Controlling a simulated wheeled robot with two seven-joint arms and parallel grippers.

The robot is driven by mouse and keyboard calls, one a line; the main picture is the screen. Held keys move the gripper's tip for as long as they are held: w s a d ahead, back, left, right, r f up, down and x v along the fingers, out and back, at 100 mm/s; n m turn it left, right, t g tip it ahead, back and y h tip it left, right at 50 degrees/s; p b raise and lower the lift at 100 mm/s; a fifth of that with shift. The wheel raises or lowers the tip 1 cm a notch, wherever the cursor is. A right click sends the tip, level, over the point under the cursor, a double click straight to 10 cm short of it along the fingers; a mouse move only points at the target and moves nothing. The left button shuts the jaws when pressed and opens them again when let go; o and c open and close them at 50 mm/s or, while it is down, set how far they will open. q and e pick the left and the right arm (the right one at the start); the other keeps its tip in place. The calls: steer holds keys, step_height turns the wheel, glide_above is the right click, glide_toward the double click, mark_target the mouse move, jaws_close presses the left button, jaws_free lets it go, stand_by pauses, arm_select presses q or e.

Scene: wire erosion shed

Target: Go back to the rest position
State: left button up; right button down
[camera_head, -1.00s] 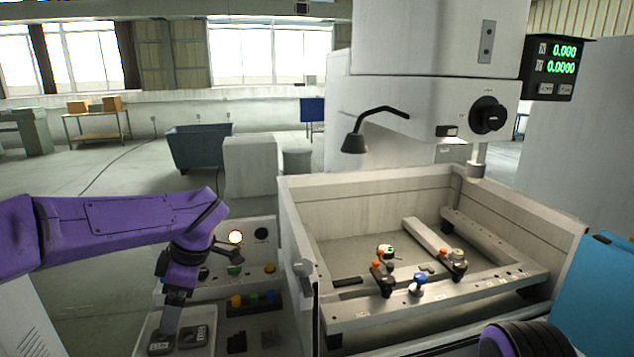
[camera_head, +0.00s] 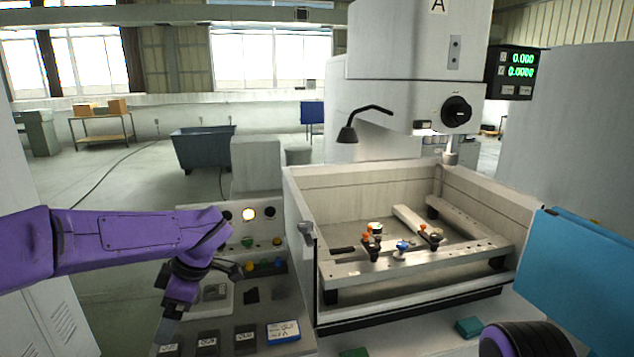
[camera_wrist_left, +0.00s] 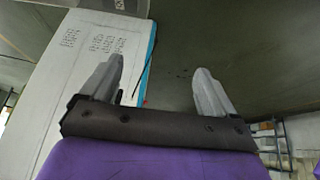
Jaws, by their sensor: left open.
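My left arm (camera_head: 120,243) comes in from the left in the head view, bent down at the wrist over the control panel's left edge. My left gripper (camera_head: 170,322) points downward there; its tips are small and partly hard to make out. In the left wrist view the two grey fingers of the left gripper (camera_wrist_left: 157,88) stand wide apart with nothing between them. A purple and dark part of my right arm (camera_head: 522,340) shows at the bottom right. My right gripper is out of view.
The control panel (camera_head: 222,318) with buttons and labelled dark blocks stands left of the machine tank (camera_head: 400,297). The tank holds rails and clamps with coloured knobs. A blue panel (camera_head: 575,275) stands at the right. A grey bin (camera_head: 203,150) and open floor lie behind.

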arm_select(q)
steer(key=s+a+f+m+t+y, duration=0.2)
steer(key=f+m, duration=0.1)
steer(key=f, duration=0.5)
steer(key=s+a+f+m+t+y, duration=0.1)
steer(key=s+a+f+m+t, duration=0.15)
steer(key=f, duration=0.55)
steer(key=s+a+f+m+t+y, duration=0.1)
steer(key=s+a+f+m+y, duration=0.15)
steer(key=f, duration=0.55)
steer(key=s+d+f+m+g+h+b, duration=0.1)
steer(key=s+d+f+m+h, duration=0.15)
steer(key=s+f, duration=0.4)
steer(key=s+d+f+m+h, duration=0.1)
steer(key=s+f+m+h, duration=0.15)
steer(key=s, duration=0.75)
steer(key=s+d+f+m+g+h+b, duration=0.1)
steer(key=s+f+h, duration=0.2)
steer(key=s+f, duration=0.35)
step_height(320, 180, down, 7)
steer(key=b, duration=0.8)
steer(key=shift+s+t, duration=0.3)
steer(key=shift+t, duration=0.05)
arm_select(e)
step_height(320, 180, down, 10)
steer(key=shift+w+f, duration=0.25)
steer(key=shift+w, duration=0.1)
